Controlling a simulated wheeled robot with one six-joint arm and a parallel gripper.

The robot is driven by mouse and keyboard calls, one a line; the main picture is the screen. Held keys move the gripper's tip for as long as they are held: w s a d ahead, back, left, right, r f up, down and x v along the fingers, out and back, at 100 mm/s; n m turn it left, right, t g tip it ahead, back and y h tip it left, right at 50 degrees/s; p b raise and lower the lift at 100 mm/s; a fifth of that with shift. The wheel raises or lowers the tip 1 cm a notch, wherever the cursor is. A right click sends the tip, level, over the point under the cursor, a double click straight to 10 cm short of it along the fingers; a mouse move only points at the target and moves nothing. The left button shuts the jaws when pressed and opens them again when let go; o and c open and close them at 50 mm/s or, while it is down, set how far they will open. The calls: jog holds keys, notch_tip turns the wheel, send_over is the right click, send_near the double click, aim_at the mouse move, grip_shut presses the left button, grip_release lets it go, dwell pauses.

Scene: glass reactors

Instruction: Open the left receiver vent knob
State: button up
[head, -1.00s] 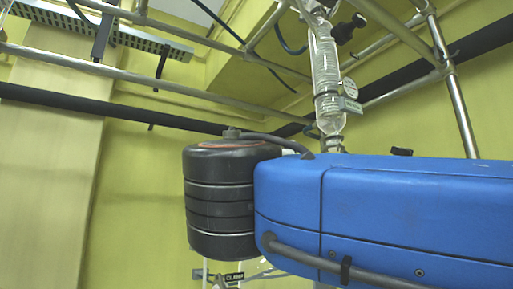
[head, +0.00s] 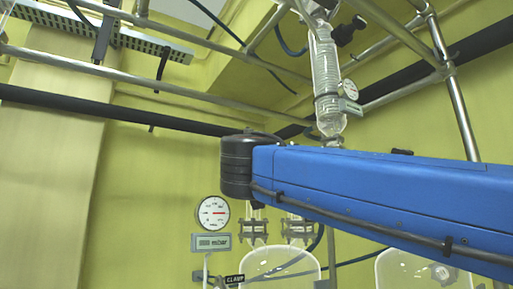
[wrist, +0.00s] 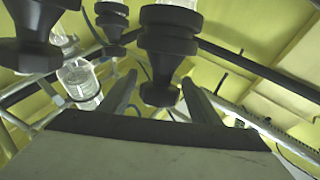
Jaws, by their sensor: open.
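In the wrist view a dark knob (wrist: 160,92) on a black stepped valve body (wrist: 170,30) hangs down beyond my gripper (wrist: 160,98). Its lower end appears between the two open fingertips. I cannot tell whether the fingers touch it or how far away it is. A second black knob (wrist: 32,55) is close by at the upper left, and a smaller one (wrist: 112,50) lies farther back. No label shows which is the left receiver vent knob. In the head view my gripper is hidden behind or beyond my blue arm.
The head view shows a glass condenser (head: 326,75), a round gauge (head: 213,213) above a small display (head: 211,242), and glass vessels (head: 280,262) below my arm. Metal rods (head: 465,120) and a dark horizontal pipe (head: 100,107) cross the space. Clear glass (wrist: 80,82) stands left in the wrist view.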

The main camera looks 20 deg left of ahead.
jog(key=shift+x, duration=1.25)
jog(key=shift+c, duration=0.3)
jog(key=c, duration=1)
jog(key=shift+n+y, duration=0.6)
jog(key=shift+y, duration=0.2)
